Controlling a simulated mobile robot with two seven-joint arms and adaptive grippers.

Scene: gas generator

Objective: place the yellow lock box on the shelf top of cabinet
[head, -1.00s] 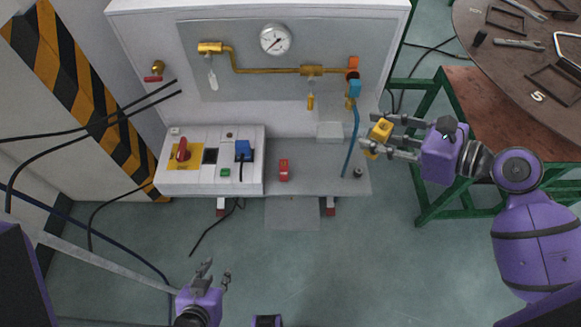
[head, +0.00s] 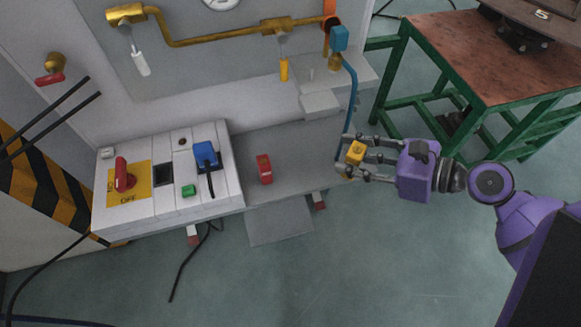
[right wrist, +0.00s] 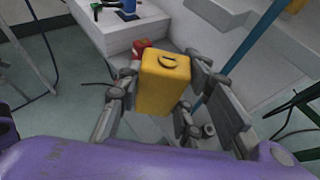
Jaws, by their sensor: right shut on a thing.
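The yellow lock box (head: 355,153) is held between the fingers of my right gripper (head: 354,158), at the right end of the grey cabinet shelf (head: 300,160) in the head view. My left gripper is outside the head view.
A red block (head: 264,169) stands on the shelf. A white control box (head: 170,180) with a red switch and blue plug is on the left. A blue hose (head: 351,95) hangs close by the gripper. A green-framed table (head: 490,60) stands at the right. The shelf's middle is bare.

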